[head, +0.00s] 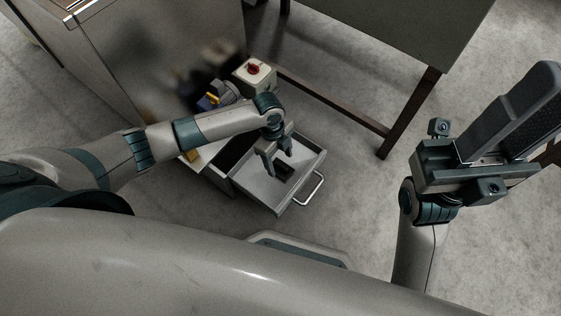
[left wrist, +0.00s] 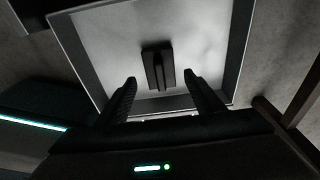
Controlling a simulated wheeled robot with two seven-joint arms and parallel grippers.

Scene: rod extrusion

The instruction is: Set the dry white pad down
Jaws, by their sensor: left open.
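My left gripper (head: 279,161) is open above the pulled-out drawer (head: 262,186). In the left wrist view its two fingers (left wrist: 160,80) stand apart, with nothing gripped between them. A small dark block with a raised ridge (left wrist: 157,66) lies on the drawer's pale floor, just beyond the fingertips; it also shows in the head view (head: 284,172). No white face of a pad shows; the block's underside is hidden. My right gripper (head: 500,125) is raised at the right, with its dark, ribbed finger seen side-on; I cannot tell its opening.
The drawer has a bright handle (head: 312,189) at its front. A pale box with a red knob (head: 254,71) and small blue and yellow items (head: 209,101) are behind my left arm. A dark table (head: 400,35) stands at the back right. Floor between drawer and right arm is clear.

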